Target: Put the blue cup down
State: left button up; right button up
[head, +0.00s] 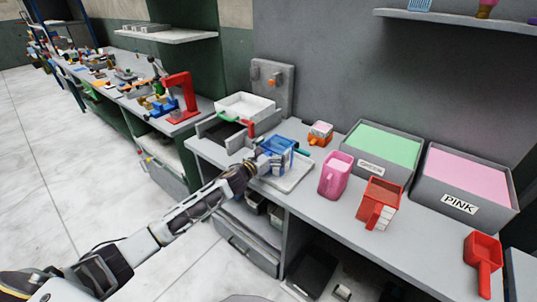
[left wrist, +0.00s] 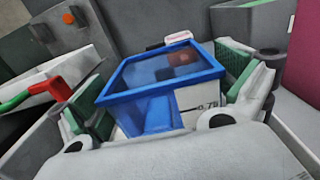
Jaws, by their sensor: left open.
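The blue cup (head: 279,147) stands on a pale grey plate (head: 298,176) on the bench. It also shows in the left wrist view (left wrist: 150,111), upright, with a white marked panel on one side. My left gripper (head: 262,164) is at the cup's near side. In the left wrist view my left gripper (left wrist: 168,98) is open, with its green-padded fingers on either side of the cup. Whether the pads touch the cup is hard to tell. The cup's base is partly hidden by the gripper. My right gripper is in neither view.
A red scoop (head: 483,262) lies far right. A press with a white tray (head: 244,107) stands left of the cup.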

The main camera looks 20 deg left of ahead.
pick_arm(q)
jog(key=shift+s+r, duration=0.1)
jog(key=b+v, duration=0.1)
jog(key=v, duration=1)
jog(key=shift+s+a, duration=0.15)
jog(key=shift+s, duration=0.25)
dwell(0.4)
